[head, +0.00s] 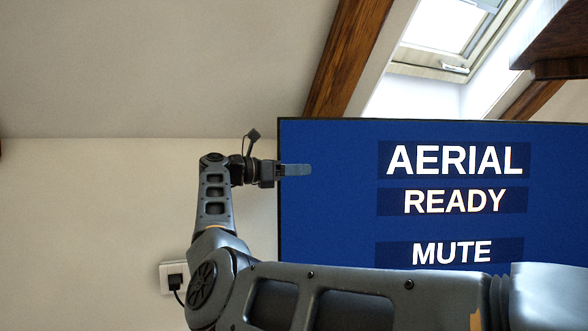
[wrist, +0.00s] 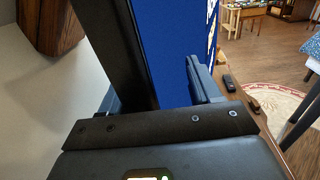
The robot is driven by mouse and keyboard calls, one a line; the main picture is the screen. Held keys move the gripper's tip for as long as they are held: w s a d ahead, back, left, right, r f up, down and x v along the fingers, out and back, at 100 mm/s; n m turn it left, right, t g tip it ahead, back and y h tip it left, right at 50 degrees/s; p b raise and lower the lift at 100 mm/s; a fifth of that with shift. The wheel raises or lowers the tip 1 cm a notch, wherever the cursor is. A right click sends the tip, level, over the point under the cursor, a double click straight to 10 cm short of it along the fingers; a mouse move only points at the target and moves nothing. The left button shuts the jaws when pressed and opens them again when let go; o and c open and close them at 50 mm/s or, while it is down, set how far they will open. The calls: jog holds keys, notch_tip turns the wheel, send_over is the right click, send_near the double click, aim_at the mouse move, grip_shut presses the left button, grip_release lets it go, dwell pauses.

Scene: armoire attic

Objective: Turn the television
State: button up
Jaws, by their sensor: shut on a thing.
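The television (head: 340,235) stands in the right half of the head view, its blue screen lit with the words AERIAL, READY and MUTE. My gripper (head: 293,170) is at its left edge, near the top corner, with one finger in front of the screen. In the wrist view, the television's dark edge and blue screen (wrist: 172,50) run between the fingers of my gripper (wrist: 160,95). The gripper is shut on that edge. My arm hides the lower part of the screen in the head view.
A wall socket with a black plug (head: 175,278) is at the lower left. A skylight (head: 440,35) and a wooden beam (head: 345,55) are above. In the wrist view, a remote control (wrist: 229,82) lies on a wooden surface beside the screen, with a rug (wrist: 285,98) beyond.

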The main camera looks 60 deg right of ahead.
jog(key=v, duration=0.7)
jog(key=shift+w+a, duration=0.25)
jog(key=shift+a, duration=0.1)
dwell(0.4)
